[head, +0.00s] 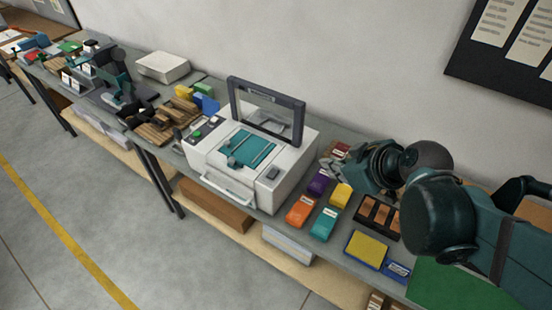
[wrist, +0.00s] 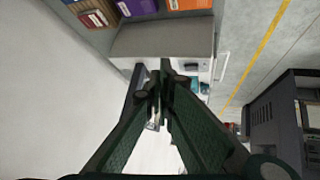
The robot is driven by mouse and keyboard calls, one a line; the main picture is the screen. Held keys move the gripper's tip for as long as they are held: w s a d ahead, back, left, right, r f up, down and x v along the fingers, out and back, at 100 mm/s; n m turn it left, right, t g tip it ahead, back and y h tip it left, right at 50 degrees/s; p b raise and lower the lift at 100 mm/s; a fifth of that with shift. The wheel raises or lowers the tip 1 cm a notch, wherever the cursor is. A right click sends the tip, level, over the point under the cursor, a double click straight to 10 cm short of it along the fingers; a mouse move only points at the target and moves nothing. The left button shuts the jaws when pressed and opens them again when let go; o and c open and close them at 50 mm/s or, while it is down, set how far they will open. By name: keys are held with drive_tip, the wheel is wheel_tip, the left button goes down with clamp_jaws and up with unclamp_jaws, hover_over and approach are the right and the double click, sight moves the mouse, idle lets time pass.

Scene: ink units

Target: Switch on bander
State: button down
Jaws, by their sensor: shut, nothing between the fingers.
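A white machine (head: 205,160), likely the bander, stands on the grey bench with its dark-framed clear lid (head: 303,120) raised. It has a teal bed (head: 248,148). A green button (head: 197,134) sits on its left panel and a dark rocker-like switch (head: 272,173) on its front right corner; I cannot tell their on or off state. In the wrist view the machine's pale side (wrist: 160,38) lies beyond the fingertips. My gripper (wrist: 163,82) is shut and empty. In the head view my wrist is right of the machine, and the fingers are not clearly visible.
Purple (head: 319,182), orange (head: 300,211), teal (head: 323,224) and yellow (head: 340,195) boxes stand right of the machine. A dark divided tray (head: 378,215) and a yellow pad (head: 366,248) lie farther right. Wooden blocks (head: 152,133) lie left. The wall is behind.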

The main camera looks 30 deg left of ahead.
drive_tip(key=s+a+r+n+g+y+p, duration=0.1)
drive_tip(key=s+a+n+p, duration=0.1)
drive_tip(key=a, duration=0.8)
drive_tip(key=shift+s+a+r+n+g+p, duration=0.2)
drive_tip(key=shift+s+a+n+g+p, duration=0.15)
drive_tip(key=shift+s+n, duration=0.55)
drive_tip(key=shift+w+f, duration=0.1)
drive_tip(key=shift+w, duration=0.1)
hover_over(276, 172)
drive_tip(key=s, duration=0.1)
drive_tip(key=shift+s+d+f+b, duration=0.1)
drive_tip(key=shift+d+f+b, duration=0.1)
drive_tip(key=shift+f, duration=1.35)
drive_tip(key=shift+s+d+f+b, duration=0.1)
drive_tip(key=shift+f+b, duration=0.1)
drive_tip(key=shift+f, duration=1.3)
drive_tip(key=shift+w+a+f, duration=0.2)
drive_tip(key=shift+a+f, duration=0.1)
drive_tip(key=shift+f, duration=0.35)
drive_tip(key=shift+w+f, duration=0.25)
drive_tip(key=shift+f, duration=0.5)
drive_tip(key=shift+w+f, duration=0.2)
drive_tip(key=shift+f, duration=0.55)
